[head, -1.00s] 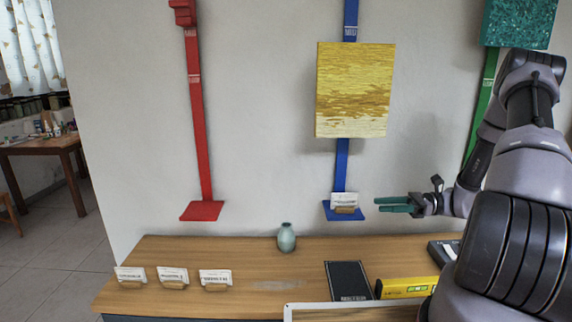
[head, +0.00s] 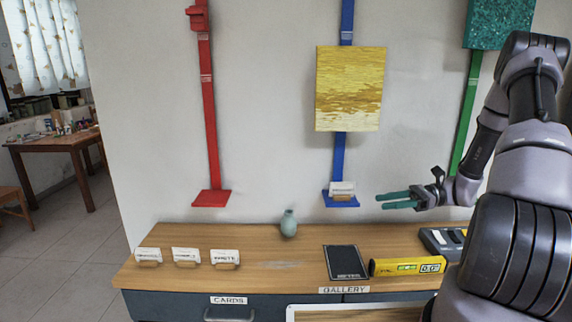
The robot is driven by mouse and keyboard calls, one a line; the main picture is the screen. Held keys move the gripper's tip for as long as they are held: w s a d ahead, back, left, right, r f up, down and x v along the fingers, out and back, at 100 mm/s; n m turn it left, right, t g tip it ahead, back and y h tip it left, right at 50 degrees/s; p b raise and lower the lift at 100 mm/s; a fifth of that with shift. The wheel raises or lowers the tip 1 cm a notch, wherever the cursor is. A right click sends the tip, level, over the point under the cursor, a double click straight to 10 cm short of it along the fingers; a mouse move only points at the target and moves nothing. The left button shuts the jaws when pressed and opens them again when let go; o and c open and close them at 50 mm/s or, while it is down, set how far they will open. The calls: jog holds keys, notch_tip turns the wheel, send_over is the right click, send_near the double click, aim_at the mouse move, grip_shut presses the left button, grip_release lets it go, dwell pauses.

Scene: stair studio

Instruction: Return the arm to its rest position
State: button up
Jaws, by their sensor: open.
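My gripper (head: 394,200) is at the right of the head view, its teal fingers pointing left and apart, with nothing between them. It is above the back right part of the wooden cabinet top (head: 300,242). It is just right of the blue ledge (head: 349,203), apart from it in the picture. A white card in a wooden holder (head: 342,190) stands on that ledge. My arm comes in from the right edge, bent at a high elbow.
A yellow painting (head: 349,90) hangs on the blue strip and a teal one (head: 499,22) on the green strip. The red strip's ledge (head: 211,198) is empty. On the cabinet are several card holders, a vase (head: 289,224), a black panel (head: 346,262) and a yellow level (head: 405,267).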

jog(key=s+a+r+n+t+h, duration=0.2)
jog(key=s+r+n+t+h, duration=0.2)
jog(key=r, duration=1)
jog(key=s+a+r+n+t+h, duration=0.2)
jog(key=s+r+n+t+h, duration=0.2)
jog(key=s+r+n+h, duration=0.4)
jog(key=s+r+h, duration=0.3)
jog(key=s+r, duration=0.2)
jog(key=r, duration=0.2)
jog(key=shift+a+n, duration=0.15)
jog(key=shift+n, duration=0.15)
